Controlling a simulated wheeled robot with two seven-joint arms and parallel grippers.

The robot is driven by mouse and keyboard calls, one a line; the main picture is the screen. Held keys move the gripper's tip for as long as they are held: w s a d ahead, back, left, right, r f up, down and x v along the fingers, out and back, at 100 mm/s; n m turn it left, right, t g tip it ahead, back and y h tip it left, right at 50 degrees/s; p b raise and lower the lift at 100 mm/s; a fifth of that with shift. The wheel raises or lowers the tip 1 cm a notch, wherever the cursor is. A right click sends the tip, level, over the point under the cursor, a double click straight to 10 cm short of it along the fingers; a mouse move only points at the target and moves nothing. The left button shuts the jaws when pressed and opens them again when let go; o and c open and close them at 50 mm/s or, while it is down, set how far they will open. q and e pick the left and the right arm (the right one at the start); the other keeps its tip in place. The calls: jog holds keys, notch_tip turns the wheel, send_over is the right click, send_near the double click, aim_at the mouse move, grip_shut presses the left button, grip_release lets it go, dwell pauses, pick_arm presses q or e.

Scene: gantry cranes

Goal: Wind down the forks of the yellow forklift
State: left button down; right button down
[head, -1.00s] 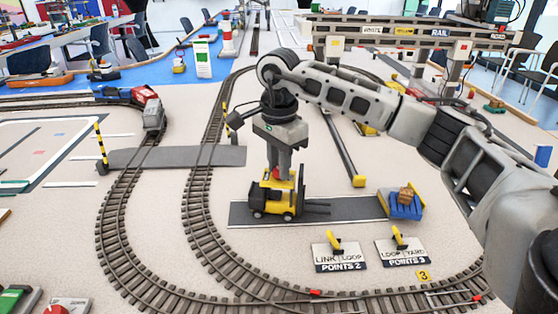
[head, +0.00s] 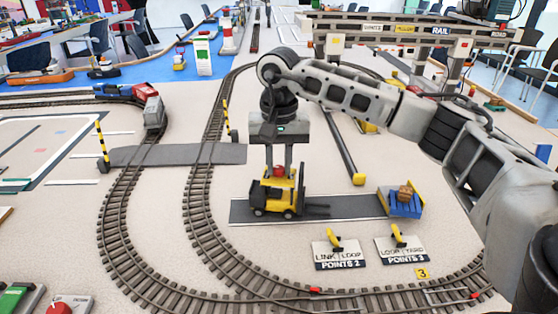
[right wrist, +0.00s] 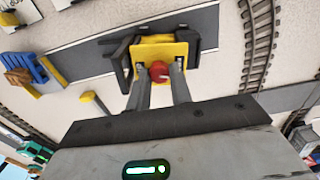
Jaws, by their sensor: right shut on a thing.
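The yellow forklift (head: 272,197) stands on a dark grey strip (head: 345,208) in the middle of the layout, its dark forks (head: 317,207) pointing right, low over the strip. A red knob (head: 279,171) sits on its top; it also shows in the right wrist view (right wrist: 159,72). My right gripper (head: 279,166) points straight down over the forklift, its two fingers shut on the red knob, one on each side. In the right wrist view the forklift (right wrist: 165,49) lies just beyond the fingers, forks (right wrist: 118,52) to the left. My left gripper is not in view.
A blue pallet stand (head: 402,208) with a brown crate is at the strip's right end. Two points levers, Points 2 (head: 338,258) and Points 3 (head: 402,251), stand in front. Curved rail track (head: 200,200) runs along the left, and a gantry (head: 410,35) stands behind.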

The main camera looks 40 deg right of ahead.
aim_at(279, 167)
jog(key=shift+n, duration=1.2)
jog(key=c, duration=1.2)
grip_release()
jog(key=shift+c, duration=0.2)
notch_tip(279, 167, up, 16)
jog(key=p, duration=0.2)
